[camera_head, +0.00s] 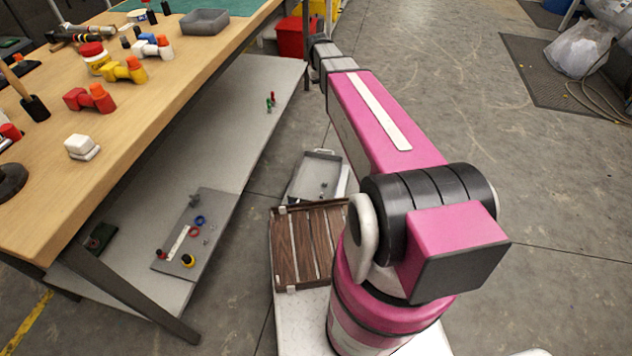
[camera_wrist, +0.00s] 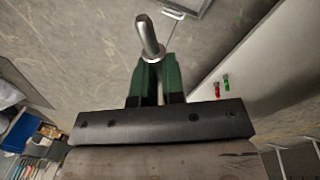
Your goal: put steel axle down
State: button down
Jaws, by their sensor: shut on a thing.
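In the wrist view my gripper (camera_wrist: 153,62) has green fingers, shut on the steel axle (camera_wrist: 149,36). The axle is a shiny silver rod with a wider collar at the fingers, and its rounded end sticks out past the fingertips. The axle hangs in the air over the grey floor, touching nothing else that I can see. In the head view my arm reaches away past the bench's far end, and my gripper and the axle are hidden there.
The wooden workbench (camera_head: 150,110) holds several coloured fittings and a grey tray (camera_head: 204,21). Its lower shelf (camera_head: 215,125) carries small red and green parts, also in the wrist view (camera_wrist: 221,86). A slatted wooden crate (camera_head: 309,246) and a metal tray (camera_head: 314,178) are near my base.

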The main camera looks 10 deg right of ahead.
jog(key=w+d+f, duration=0.1)
jog(key=w+f, duration=0.4)
jog(key=f, duration=0.5)
jog(key=w+f, duration=0.4)
jog(key=f, duration=0.6)
jog(key=n, duration=0.2)
send_over(327, 176)
notch_tip(327, 176, down, 27)
jog(key=shift+a+r, duration=0.1)
jog(key=shift+r, duration=0.05)
jog(key=shift+s+f, duration=0.1)
jog(key=shift+f, duration=2)
jog(key=c, duration=1.5)
grip_release()
jog(key=shift+f, duration=0.1)
jog(key=shift+o, duration=1.4)
